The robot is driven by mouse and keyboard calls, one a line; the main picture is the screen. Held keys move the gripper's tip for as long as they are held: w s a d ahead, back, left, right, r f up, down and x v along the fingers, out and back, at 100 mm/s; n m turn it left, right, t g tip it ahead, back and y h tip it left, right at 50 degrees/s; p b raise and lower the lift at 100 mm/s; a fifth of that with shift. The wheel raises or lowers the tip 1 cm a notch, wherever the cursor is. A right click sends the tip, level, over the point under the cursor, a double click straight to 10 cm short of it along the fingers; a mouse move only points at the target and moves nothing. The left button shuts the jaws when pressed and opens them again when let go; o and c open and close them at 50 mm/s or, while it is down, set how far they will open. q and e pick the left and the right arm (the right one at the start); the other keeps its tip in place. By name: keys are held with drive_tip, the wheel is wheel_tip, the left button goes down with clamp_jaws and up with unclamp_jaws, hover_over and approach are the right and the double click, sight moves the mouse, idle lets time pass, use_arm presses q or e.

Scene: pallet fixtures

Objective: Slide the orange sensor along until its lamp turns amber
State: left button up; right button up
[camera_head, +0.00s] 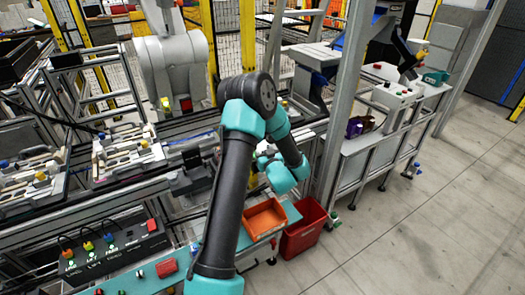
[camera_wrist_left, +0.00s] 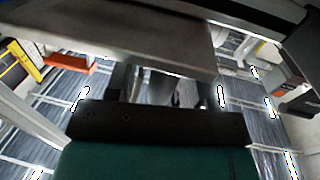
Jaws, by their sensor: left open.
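I cannot make out the orange sensor or its lamp for certain in either view. My left gripper (camera_head: 262,162) is partly hidden behind its own teal and black arm in the head view, beside the line's right end. In the left wrist view its jaws (camera_wrist_left: 163,88) are open, close below a broad grey plate (camera_wrist_left: 120,42). I cannot tell whether they touch the plate. A grey and dark part shows between the fingers. A small orange-red part (camera_wrist_left: 70,62) shows at upper left there; I cannot tell what it is. My right gripper is not in view.
Pallets (camera_head: 127,155) with parts sit on the conveyor at left. A black control box (camera_head: 125,243) with cables and green lamps stands in front. An orange tray (camera_head: 265,218) and a red bin (camera_head: 303,238) lie right of my arm. A metal post (camera_head: 347,100) stands nearby. Floor at right is clear.

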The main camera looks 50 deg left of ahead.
use_arm(q)
drive_tip(key=shift+w+a, duration=0.15)
drive_tip(key=shift+a, duration=0.3)
clamp_jaws()
idle(0.3)
